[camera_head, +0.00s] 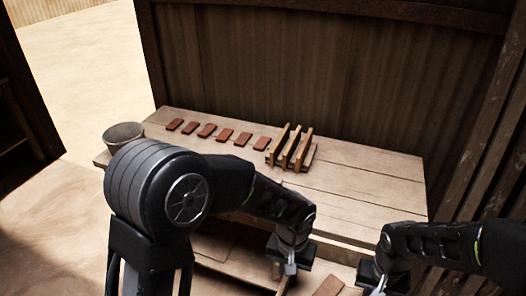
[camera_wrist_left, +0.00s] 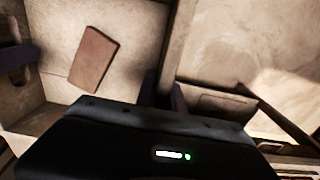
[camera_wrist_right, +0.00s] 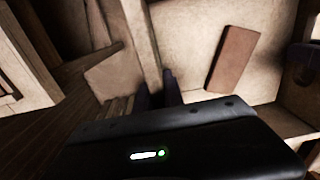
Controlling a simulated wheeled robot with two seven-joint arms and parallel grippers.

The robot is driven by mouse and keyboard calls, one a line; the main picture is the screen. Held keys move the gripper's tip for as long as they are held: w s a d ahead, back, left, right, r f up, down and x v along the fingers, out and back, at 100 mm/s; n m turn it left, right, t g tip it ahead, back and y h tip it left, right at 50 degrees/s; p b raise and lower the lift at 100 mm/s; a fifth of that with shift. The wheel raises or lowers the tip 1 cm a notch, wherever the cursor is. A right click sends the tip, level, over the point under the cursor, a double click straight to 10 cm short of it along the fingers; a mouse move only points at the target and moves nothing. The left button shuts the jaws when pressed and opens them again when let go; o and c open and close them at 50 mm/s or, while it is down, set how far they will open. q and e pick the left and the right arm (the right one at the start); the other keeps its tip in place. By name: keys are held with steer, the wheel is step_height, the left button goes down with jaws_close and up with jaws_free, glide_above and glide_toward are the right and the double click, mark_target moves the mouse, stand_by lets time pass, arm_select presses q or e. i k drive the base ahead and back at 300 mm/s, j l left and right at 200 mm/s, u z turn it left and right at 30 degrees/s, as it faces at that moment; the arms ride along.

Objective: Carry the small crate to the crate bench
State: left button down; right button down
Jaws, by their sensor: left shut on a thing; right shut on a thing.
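The small crate (camera_head: 312,272) is a pale wooden box, low at the bottom of the head view and partly cut off. A reddish-brown tile (camera_head: 328,286) lies in it; the tile also shows in the left wrist view (camera_wrist_left: 93,58) and the right wrist view (camera_wrist_right: 233,58). My left gripper (camera_head: 288,275) is shut on the crate's left wall. My right gripper (camera_head: 375,290) is shut on its right wall. My grippers hide parts of both walls. I cannot tell which surface is the crate bench.
A wooden table (camera_head: 365,193) stands ahead against a dark plank wall. A row of several tiles (camera_head: 225,135), a wooden rack (camera_head: 290,147) and a grey bucket (camera_head: 123,135) are on it. Its right part is bare. Lower boards (camera_head: 232,246) show beneath its front edge.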

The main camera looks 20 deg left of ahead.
mark_target(344, 202)
steer(key=i, duration=1.2)
